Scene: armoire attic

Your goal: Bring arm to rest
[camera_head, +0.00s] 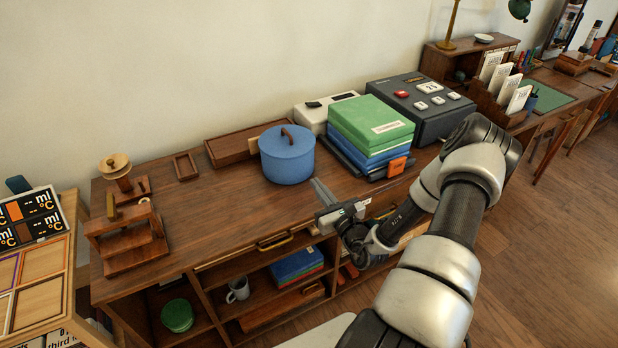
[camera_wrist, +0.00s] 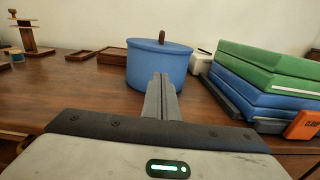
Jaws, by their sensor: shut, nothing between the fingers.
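My gripper (camera_head: 322,192) is shut and empty, just above the front part of the wooden cabinet top. In the wrist view its fingers (camera_wrist: 161,85) are together and point toward a blue lidded pot (camera_wrist: 158,62). The blue pot (camera_head: 287,154) stands on the cabinet top (camera_head: 225,205) beyond the fingertips, and I cannot tell the exact gap. My arm reaches in from the lower right and is bent at the elbow, with its forearm in front of the cabinet's right part.
Green and blue boxes (camera_head: 371,125) are stacked right of the pot, with a dark calendar device (camera_head: 420,104) behind. A wooden stand (camera_head: 128,235) is at the left. Open shelves below hold a mug (camera_head: 238,289). Floor (camera_head: 550,250) is clear at right.

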